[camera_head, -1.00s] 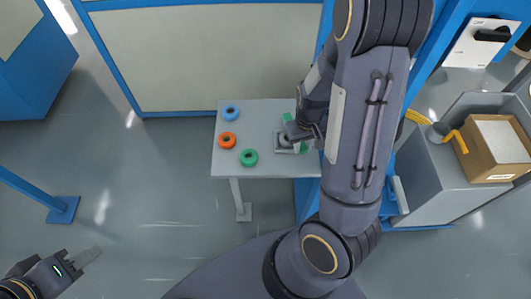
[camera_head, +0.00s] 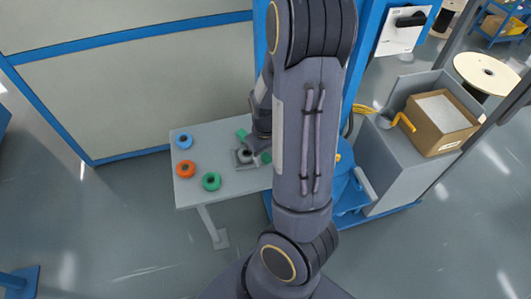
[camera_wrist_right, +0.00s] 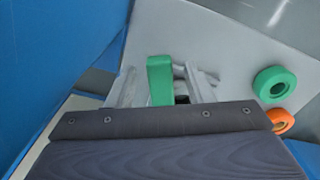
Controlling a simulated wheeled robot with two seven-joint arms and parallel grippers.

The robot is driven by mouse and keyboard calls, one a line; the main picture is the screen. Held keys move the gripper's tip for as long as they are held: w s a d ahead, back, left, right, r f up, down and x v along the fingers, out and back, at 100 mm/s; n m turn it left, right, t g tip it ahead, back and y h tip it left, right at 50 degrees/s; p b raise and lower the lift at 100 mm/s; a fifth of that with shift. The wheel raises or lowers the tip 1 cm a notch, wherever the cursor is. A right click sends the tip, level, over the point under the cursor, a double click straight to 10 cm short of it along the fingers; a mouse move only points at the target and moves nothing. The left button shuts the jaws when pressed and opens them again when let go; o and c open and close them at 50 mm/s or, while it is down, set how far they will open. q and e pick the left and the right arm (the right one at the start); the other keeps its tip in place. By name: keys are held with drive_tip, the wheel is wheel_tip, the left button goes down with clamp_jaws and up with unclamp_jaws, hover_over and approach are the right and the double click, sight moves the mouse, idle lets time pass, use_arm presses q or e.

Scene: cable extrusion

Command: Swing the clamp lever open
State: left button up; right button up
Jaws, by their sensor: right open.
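A small grey clamp fixture (camera_head: 245,156) sits on the grey table at its right side, with green parts beside it. In the right wrist view a green bar (camera_wrist_right: 160,80), which looks like the clamp lever, stands between the two pale fingers of my right gripper (camera_wrist_right: 164,88). The fingers are open, with gaps showing beside the bar; I cannot tell whether either touches it. In the head view my right gripper (camera_head: 262,144) is low over the fixture, and my right arm hides part of it. My left gripper is not in view.
Blue (camera_head: 184,141), orange (camera_head: 186,169) and green (camera_head: 211,181) rings lie on the left part of the table (camera_head: 212,146). A pale wall panel with blue frame stands behind. To the right, a grey cabinet holds a cardboard box (camera_head: 440,125).

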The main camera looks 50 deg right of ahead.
drive_tip(key=shift+r, duration=0.1)
wheel_tip(320, 180, up, 8)
drive_tip(key=shift+f+p, duration=0.15)
drive_tip(key=shift+p, duration=0.65)
